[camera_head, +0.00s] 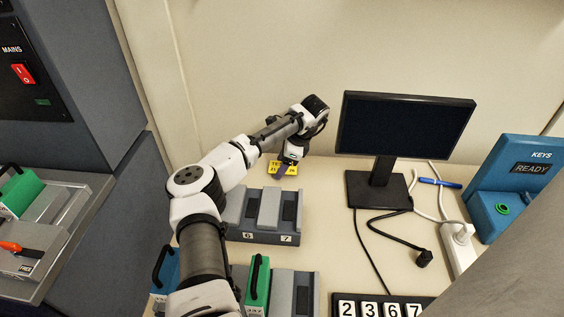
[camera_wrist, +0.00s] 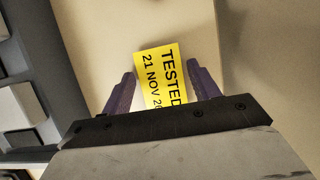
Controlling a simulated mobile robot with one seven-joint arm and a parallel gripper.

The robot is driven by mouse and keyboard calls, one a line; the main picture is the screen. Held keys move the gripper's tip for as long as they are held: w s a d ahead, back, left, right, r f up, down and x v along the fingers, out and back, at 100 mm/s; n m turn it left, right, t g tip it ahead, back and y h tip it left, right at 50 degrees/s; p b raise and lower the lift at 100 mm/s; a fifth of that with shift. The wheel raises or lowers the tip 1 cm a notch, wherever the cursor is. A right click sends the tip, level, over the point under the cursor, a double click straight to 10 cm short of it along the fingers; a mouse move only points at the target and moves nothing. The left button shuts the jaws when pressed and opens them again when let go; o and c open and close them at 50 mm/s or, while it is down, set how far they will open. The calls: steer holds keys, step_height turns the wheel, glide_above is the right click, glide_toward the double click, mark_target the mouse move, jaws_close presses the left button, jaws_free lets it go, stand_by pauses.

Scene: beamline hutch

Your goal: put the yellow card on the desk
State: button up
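The yellow card (camera_wrist: 160,75) carries black print, "TESTED" and "21 NOV", and shows between the two purple fingers of my gripper (camera_wrist: 160,70) in the wrist view. A narrow gap shows between the card and each finger, so my gripper looks open around it. In the head view the card (camera_head: 275,167) is at the back of the beige desk (camera_head: 325,215), just below my gripper (camera_head: 288,168), which partly covers it. It looks flat on the desk, but any contact beneath it is hidden.
A grey dock (camera_head: 262,237) with slots 6 and 7 stands just in front of the card. The monitor (camera_head: 405,125), its cables and the blue keys box (camera_head: 515,180) stand to the right. The wall is close behind. Bare desk lies between dock and monitor.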

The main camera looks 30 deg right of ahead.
steer(key=shift+o, duration=0.9)
steer(key=shift+r, duration=0.2)
steer(key=b+v, duration=0.1)
steer(key=v, duration=1.1)
steer(key=shift+a, duration=0.1)
